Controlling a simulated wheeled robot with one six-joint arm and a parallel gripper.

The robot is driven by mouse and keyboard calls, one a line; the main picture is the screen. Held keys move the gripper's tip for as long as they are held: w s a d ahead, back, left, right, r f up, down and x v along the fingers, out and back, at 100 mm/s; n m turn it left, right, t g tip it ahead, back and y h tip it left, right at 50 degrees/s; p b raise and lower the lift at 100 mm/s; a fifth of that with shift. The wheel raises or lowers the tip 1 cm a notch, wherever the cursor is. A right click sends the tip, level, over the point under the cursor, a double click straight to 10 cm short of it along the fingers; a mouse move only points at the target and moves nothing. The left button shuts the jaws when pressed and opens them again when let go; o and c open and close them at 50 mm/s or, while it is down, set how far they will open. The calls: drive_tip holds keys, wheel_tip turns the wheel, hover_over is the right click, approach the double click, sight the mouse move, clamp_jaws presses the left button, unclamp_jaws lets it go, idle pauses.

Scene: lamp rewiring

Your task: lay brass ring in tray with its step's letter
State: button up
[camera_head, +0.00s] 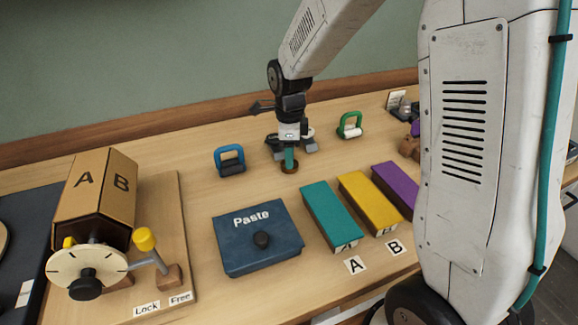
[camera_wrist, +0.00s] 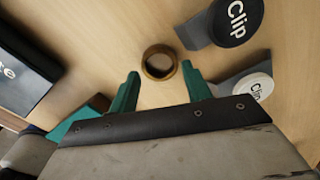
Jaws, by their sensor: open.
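The brass ring (camera_head: 289,169) lies on the table behind the trays; in the wrist view the ring (camera_wrist: 147,68) sits between and just ahead of my fingertips. My gripper (camera_head: 290,160) points down over it, with its teal fingers (camera_wrist: 160,72) apart on either side and nothing held. I cannot tell exactly how high the tips are above the table. A teal tray (camera_head: 326,213) stands behind a card A (camera_head: 355,265), and a yellow tray (camera_head: 367,202) behind a card B (camera_head: 395,247). A purple tray (camera_head: 395,187) is partly hidden by my body.
A Paste box (camera_head: 262,256) lies left of the trays. A drum lettered A and B (camera_head: 95,195) with a dial stands at left. Blue (camera_head: 230,161) and green (camera_head: 350,127) handled pieces stand behind.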

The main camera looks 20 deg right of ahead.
drive_tip(key=shift+f, duration=1.25)
drive_tip(key=c, duration=0.7)
drive_tip(key=shift+r, duration=0.1)
